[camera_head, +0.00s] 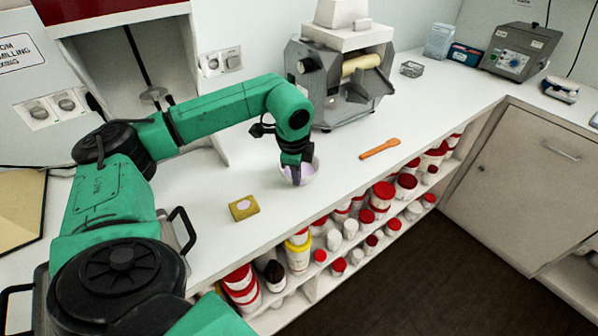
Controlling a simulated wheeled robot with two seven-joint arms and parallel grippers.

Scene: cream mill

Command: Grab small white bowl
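A small white bowl (309,173) stands on the white counter, with a pale purple tint inside. My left gripper (296,180) points down at the bowl, with its fingertips at or inside the bowl's left part. The gripper and wrist cover part of the bowl. I cannot tell whether the fingers are open or shut, or whether they touch the rim. My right gripper is not in view.
A yellow box (243,208) lies left of the bowl and an orange spatula (380,148) lies to its right. A grey roller mill (340,75) stands behind. Shelves of jars (382,195) run below the counter's front edge.

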